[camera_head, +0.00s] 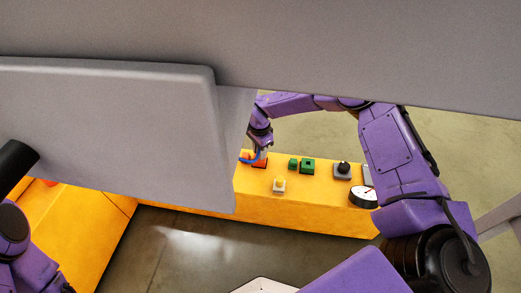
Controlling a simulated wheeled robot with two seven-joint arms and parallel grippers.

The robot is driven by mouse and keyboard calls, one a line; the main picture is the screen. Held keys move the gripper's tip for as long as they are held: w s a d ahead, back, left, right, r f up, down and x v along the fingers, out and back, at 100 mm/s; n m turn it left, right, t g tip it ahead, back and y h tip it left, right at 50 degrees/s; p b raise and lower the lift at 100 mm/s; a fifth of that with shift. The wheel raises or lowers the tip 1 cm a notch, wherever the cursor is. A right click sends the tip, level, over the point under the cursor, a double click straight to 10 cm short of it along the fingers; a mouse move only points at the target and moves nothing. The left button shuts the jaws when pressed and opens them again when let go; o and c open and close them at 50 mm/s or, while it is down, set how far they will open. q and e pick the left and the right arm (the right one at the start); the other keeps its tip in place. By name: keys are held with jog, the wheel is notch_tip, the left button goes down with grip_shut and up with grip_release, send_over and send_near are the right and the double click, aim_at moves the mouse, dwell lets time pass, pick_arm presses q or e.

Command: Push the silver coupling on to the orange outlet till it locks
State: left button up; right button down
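My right arm reaches over the yellow bench, and its gripper (260,146) points down at the bench's left visible end. Close under and beside it are a small orange part (246,156) and a red-orange block (260,162), with a bit of blue between them. The orange part may be the outlet, but it is too small to be sure. I cannot make out the silver coupling. Whether the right gripper's fingers are open or shut does not show. Only part of my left arm shows at the lower left; its gripper is out of sight.
Large grey panels (110,125) block the upper and left view. The yellow bench (310,215) carries green blocks (307,166), a pale yellow-topped part (279,185), a black knob (343,168) and a round white dial (363,196). Another yellow surface (85,225) lies left.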

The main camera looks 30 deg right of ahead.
jog(key=shift+f+b, duration=0.4)
jog(key=shift+f, duration=0.15)
jog(key=c, duration=0.8)
grip_release()
notch_tip(320, 180, up, 11)
jog(key=p, duration=0.3)
jog(key=shift+f+p, duration=0.2)
jog(key=shift+p, duration=0.15)
